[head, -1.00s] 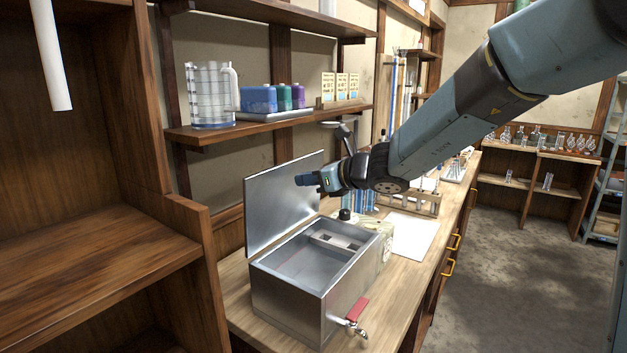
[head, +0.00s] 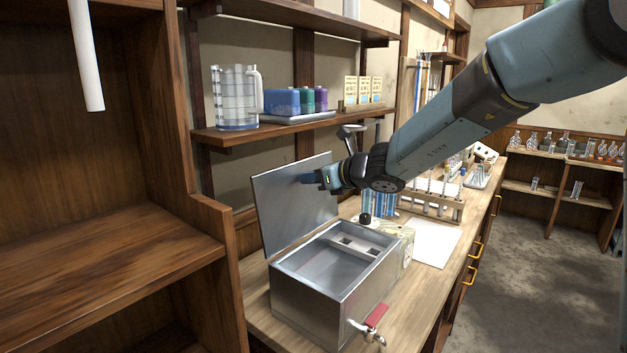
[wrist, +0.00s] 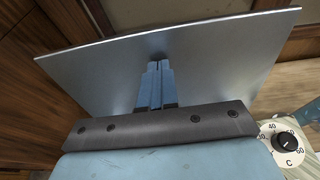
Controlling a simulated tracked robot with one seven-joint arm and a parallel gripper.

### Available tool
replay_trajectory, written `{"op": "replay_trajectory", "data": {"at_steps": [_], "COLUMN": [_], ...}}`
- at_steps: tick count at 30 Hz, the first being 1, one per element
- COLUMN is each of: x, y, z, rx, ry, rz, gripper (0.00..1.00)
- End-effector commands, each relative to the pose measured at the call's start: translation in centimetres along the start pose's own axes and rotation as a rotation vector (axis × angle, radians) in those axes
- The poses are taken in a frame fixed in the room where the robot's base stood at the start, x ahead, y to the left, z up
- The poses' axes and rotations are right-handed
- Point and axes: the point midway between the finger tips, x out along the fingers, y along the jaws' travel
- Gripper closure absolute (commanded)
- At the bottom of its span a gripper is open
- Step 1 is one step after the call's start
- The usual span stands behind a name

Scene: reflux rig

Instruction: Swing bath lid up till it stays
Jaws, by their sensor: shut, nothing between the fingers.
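The metal bath (head: 318,295) stands on the wooden bench with its basin uncovered. Its lid (head: 283,205) stands raised, close to upright, along the bath's back-left edge. My gripper (head: 306,179) is in front of the lid's inner face, near its upper right part. In the wrist view my gripper (wrist: 157,65) is shut, with its fingertips at or very near the lid (wrist: 220,60); I cannot tell for sure if they touch. Nothing shows between the fingers.
A dial (wrist: 286,141) sits beside the bath. A red-handled tap (head: 374,316) sticks out at the front. A shelf (head: 290,123) with a jug (head: 236,98) and bottles hangs behind. A test-tube rack (head: 430,200) and white paper (head: 432,242) lie to the right.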

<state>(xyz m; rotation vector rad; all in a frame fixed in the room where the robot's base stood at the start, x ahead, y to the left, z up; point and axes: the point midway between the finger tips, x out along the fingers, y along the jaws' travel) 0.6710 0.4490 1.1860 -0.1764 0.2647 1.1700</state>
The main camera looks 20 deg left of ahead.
Motion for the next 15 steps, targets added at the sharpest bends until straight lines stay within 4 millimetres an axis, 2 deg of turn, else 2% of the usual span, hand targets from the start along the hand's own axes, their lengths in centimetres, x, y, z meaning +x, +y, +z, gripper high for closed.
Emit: {"op": "replay_trajectory", "data": {"at_steps": [15], "x": [-4.9], "y": [0.0], "z": [0.3], "rx": [-0.001], "ry": [0.0], "rz": [-0.002], "gripper": [1.0]}}
